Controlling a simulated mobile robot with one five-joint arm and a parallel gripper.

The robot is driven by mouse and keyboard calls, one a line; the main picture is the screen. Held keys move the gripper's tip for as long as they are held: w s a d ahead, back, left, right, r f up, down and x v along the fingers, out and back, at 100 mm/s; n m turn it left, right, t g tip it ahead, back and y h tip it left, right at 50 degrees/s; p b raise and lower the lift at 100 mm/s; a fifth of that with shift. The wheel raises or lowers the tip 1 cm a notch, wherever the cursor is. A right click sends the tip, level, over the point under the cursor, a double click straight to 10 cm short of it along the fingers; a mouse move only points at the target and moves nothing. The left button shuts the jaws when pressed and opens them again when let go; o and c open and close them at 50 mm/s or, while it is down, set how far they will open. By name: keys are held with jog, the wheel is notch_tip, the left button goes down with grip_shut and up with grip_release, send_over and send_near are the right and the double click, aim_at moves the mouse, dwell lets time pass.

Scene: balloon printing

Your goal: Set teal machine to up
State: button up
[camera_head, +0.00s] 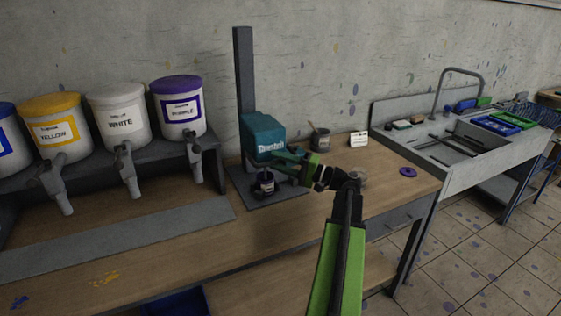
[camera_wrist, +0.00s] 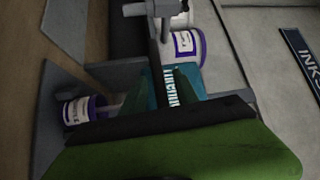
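The teal machine (camera_head: 262,135) is mounted on a dark upright column on the workbench. Its head is low, above a small purple-labelled can (camera_head: 264,183) on its grey base. In the wrist view, a thin rod runs from the machine toward the can (camera_wrist: 83,109). My gripper (camera_head: 280,160) is at the machine's lower front right. In the wrist view, its fingers (camera_wrist: 168,85) are apart, with the machine's white lettering showing between them. I cannot tell whether they touch the machine. Nothing is seen held.
Yellow, white and purple paint buckets (camera_head: 182,108) with taps stand on a rack to the left. A cup (camera_head: 320,139), a small card (camera_head: 358,139) and a purple lid (camera_head: 408,172) are on the bench behind and right. A sink (camera_head: 440,140) stands further right.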

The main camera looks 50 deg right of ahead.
grip_shut()
dwell(1.3)
